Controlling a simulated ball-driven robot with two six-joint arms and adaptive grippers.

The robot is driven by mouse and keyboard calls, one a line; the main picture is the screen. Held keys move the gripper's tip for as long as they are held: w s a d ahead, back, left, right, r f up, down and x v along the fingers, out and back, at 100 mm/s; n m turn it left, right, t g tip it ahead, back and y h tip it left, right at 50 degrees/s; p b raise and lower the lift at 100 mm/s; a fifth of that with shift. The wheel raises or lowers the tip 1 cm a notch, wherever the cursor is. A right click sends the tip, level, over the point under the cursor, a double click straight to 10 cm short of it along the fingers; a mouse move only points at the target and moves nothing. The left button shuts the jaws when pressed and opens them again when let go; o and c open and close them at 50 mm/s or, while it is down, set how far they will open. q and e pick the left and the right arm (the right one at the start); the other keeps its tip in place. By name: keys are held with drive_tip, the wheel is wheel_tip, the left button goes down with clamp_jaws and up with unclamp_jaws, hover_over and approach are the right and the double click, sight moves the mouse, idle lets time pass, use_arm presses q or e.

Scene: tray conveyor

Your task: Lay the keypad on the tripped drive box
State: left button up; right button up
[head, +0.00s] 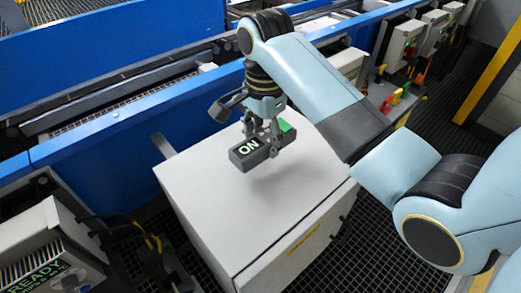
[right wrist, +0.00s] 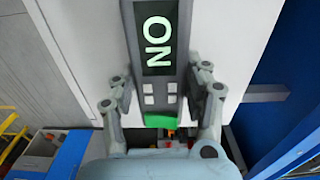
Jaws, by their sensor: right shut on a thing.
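The keypad (head: 250,152) is a dark grey bar with a lit display reading ON and a green end. My right gripper (head: 263,130) is shut on it and holds it over the pale cabinet top, apparently with a small gap. In the right wrist view the keypad (right wrist: 157,100) lies between the two fingers, its display pointing away from the palm. A drive box (head: 42,235) at the lower left has a display reading READY; the smaller line below is hard to read. No box in view is legibly marked as tripped. My left gripper is not in view.
The pale cabinet (head: 210,190) has a bare top. The blue conveyor (head: 110,145) runs behind it. More pale boxes (head: 401,40) stand along the conveyor at the upper right, near coloured handles (head: 396,97). Cables (head: 150,238) hang beside the READY box. Dark grating covers the floor.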

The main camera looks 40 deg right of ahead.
sight(261, 151)
drive_tip(key=shift+w+a+f, duration=0.15)
drive_tip(key=shift+w+f, duration=0.05)
drive_tip(key=shift+w, duration=0.05)
wheel_tip(261, 151, down, 3)
drive_tip(key=shift+s+f+p, duration=0.1)
drive_tip(key=shift+f+p, duration=0.05)
drive_tip(key=shift+p, duration=0.25)
drive_tip(key=shift+f, duration=0.45)
drive_tip(key=o, duration=1.3)
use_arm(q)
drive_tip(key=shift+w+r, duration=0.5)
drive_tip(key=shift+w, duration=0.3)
use_arm(e)
drive_tip(key=shift+o, duration=0.2)
